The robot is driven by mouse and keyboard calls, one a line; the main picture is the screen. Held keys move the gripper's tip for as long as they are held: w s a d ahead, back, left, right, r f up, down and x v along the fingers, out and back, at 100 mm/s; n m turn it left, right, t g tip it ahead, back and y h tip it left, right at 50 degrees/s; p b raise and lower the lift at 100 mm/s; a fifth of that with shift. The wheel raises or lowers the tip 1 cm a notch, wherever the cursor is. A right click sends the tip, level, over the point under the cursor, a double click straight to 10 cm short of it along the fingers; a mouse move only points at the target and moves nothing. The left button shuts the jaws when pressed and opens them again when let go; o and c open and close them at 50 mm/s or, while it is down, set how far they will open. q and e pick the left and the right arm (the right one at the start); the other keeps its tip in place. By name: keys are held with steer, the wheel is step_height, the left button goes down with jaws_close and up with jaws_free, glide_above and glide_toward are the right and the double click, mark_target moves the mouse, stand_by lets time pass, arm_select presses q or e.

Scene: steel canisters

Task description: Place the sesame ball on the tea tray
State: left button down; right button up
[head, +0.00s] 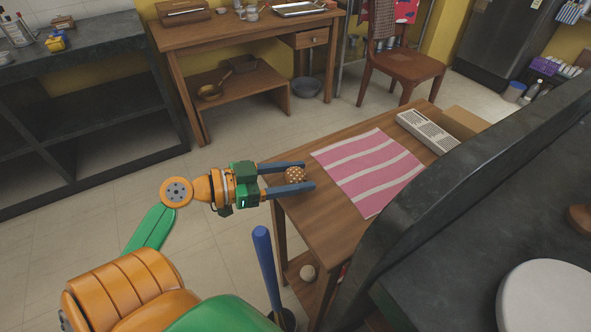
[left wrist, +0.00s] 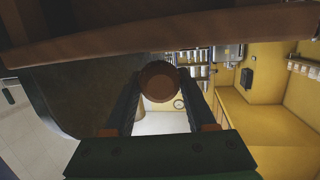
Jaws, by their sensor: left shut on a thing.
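My left gripper (head: 309,175) reaches in from the left, with its two blue fingers shut on the sesame ball (head: 295,175), a small brown speckled ball. In the head view they appear over the left end of the wooden table (head: 320,215); their height above it is hard to tell. In the left wrist view the ball (left wrist: 159,82) sits dark and round between the fingers. The tea tray (head: 427,132), pale with a slatted top, lies at the table's far right, apart from the ball. My right gripper is not in view.
A pink striped cloth (head: 370,170) lies between the ball and the tray. A brown box (head: 466,121) is beside the tray. A dark counter (head: 480,220) stands at the right. A blue rod (head: 266,260) stands upright near the table's front left.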

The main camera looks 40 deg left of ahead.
arm_select(q)
steer(key=shift+f, duration=0.45)
steer(key=shift+f, duration=0.1)
steer(key=shift+f, duration=0.15)
steer(key=shift+c, duration=1.1)
jaws_free()
